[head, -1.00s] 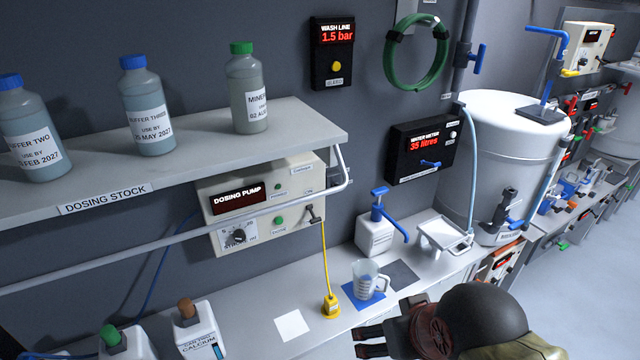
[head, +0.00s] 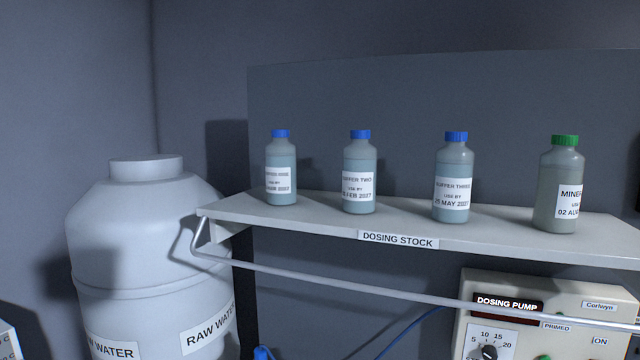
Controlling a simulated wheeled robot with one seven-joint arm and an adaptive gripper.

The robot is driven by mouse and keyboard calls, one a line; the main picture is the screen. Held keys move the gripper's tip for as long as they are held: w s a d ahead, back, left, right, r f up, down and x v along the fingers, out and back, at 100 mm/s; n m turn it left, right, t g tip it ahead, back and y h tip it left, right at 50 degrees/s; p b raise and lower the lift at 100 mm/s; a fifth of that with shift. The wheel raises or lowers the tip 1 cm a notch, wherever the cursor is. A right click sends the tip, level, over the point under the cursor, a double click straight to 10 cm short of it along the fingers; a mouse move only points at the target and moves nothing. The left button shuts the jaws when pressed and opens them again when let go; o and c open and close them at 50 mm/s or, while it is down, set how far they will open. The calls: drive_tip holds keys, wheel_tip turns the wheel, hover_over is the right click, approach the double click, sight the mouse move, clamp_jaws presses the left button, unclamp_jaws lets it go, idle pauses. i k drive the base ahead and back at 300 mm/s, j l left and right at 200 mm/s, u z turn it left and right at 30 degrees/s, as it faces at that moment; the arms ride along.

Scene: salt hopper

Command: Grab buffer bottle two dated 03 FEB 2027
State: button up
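The buffer two bottle (head: 359,172) stands upright on the dosing stock shelf (head: 300,226), second from the left. It has a blue cap, blue-grey contents and a white label reading BUFFER TWO, USE BY, FEB 2027; the day number is not clear. To its left is another blue-capped bottle (head: 281,168), whose top label line is blurred. To its right are the buffer three bottle (head: 453,178), dated MAY 2027 with a blue cap, and a green-capped MINER… bottle (head: 560,184). The bottles stand apart from each other. My gripper is not in view now.
A rail (head: 370,288) runs along the front of the shelf, below its edge. A large white raw water tank (head: 145,240) stands at the left. The dosing pump (head: 540,315) is mounted below the shelf at the right.

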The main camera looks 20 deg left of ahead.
sight(359, 160)
drive_tip(key=u, duration=1.1)
